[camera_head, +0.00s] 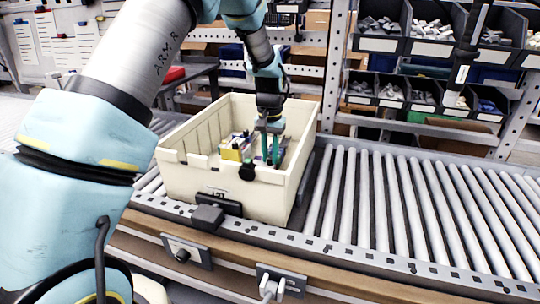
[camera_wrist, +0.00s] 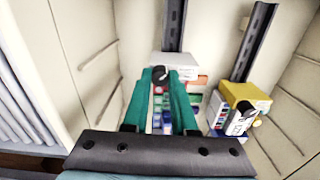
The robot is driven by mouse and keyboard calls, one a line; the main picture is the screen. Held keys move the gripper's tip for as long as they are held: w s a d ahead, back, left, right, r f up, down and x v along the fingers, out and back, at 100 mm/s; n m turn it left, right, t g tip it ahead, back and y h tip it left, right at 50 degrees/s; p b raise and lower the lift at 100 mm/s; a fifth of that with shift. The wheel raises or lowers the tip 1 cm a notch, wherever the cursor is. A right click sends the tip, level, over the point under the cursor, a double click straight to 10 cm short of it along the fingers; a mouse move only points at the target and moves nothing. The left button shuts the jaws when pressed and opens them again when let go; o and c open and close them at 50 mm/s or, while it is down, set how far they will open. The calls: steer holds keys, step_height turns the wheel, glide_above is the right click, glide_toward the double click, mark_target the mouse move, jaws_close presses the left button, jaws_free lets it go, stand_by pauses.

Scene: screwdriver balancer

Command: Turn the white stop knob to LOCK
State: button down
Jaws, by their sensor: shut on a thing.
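The white stop knob (camera_head: 270,289) appears to be the pale knob on a metal plate (camera_head: 290,279) at the bottom of the head view, on the conveyor's wooden front rail. I cannot read its marks or tell which way it points. My gripper (camera_head: 270,150) is down inside the cream tote, well behind and above the knob. In the wrist view its teal fingers (camera_wrist: 160,85) are shut on a small multicoloured item (camera_wrist: 158,107), among the other goods; its outline is partly hidden. The wrist view does not show the knob.
The cream tote (camera_head: 225,184) stands on the roller conveyor (camera_head: 400,200). A yellow-topped box (camera_wrist: 243,96) lies inside it. A black knob (camera_head: 182,255) sits on another plate further left. A dark screwdriver (camera_head: 466,62) hangs at the right. The rollers right of the tote are clear.

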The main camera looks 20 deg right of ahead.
mark_target(270, 158)
steer(key=shift+n, duration=0.3)
stand_by(0.4)
steer(key=c, duration=0.7)
jaws_free()
step_height(270, 158, up, 11)
steer(key=shift+f+b, duration=0.1)
steer(key=shift+b, duration=1.05)
